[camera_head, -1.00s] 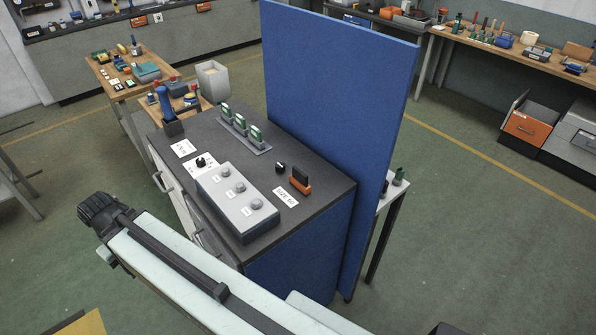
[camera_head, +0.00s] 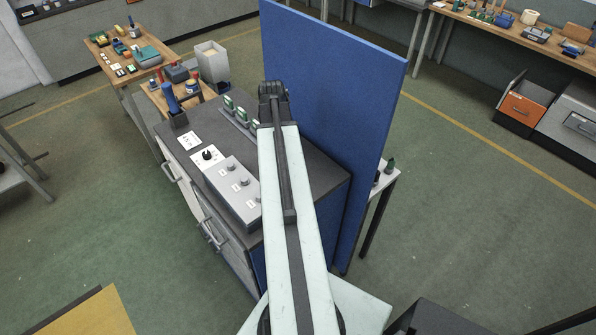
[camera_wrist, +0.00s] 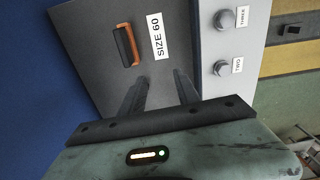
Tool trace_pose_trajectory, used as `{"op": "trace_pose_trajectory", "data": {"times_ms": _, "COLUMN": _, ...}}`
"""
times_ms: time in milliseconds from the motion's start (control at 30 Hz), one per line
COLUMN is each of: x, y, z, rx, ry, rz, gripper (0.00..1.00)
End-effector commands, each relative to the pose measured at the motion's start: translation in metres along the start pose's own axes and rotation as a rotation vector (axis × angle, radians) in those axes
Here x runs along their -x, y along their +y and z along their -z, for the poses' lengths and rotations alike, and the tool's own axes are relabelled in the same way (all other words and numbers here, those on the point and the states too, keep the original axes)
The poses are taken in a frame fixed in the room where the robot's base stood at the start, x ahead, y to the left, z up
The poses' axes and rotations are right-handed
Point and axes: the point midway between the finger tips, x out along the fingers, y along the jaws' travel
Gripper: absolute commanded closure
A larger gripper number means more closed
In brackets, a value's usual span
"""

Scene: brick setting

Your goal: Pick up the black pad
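The black pad (camera_wrist: 122,45) shows in the wrist view as a dark slab in an orange holder (camera_wrist: 135,47) on the grey bench top. It lies beside a white "SIZE 60" label (camera_wrist: 156,41). My gripper (camera_wrist: 161,78) is open and empty, its two dark fingers apart above the bench top, with the pad beyond and to the left of the fingertips. In the head view my arm covers the pad and its holder.
A grey control box with knobs (camera_head: 231,189) stands on the bench top (camera_head: 318,178). A tall blue panel (camera_head: 335,95) rises along the bench's right side. Green blocks (camera_head: 229,103) stand in a rack near the back. A white bin (camera_head: 211,62) is behind.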

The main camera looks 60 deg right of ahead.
Motion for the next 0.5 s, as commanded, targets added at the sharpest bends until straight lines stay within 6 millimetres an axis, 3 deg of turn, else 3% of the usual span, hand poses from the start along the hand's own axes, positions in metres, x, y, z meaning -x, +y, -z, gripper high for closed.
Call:
{"op": "trace_pose_trajectory", "data": {"times_ms": 33, "x": 0.0, "y": 0.026, "z": -0.015, "rx": -0.022, "ry": -0.003, "rz": 0.002, "gripper": 0.62}}
{"op": "trace_pose_trajectory", "data": {"times_ms": 167, "x": 0.0, "y": 0.057, "z": -0.039, "rx": -0.039, "ry": -0.007, "rz": 0.006, "gripper": 0.62}}
{"op": "trace_pose_trajectory", "data": {"times_ms": 333, "x": -0.002, "y": 0.063, "z": -0.044, "rx": -0.04, "ry": -0.008, "rz": 0.006, "gripper": 0.62}}
{"op": "trace_pose_trajectory", "data": {"times_ms": 500, "x": -0.023, "y": 0.062, "z": -0.044, "rx": -0.04, "ry": -0.008, "rz": 0.006, "gripper": 0.62}}
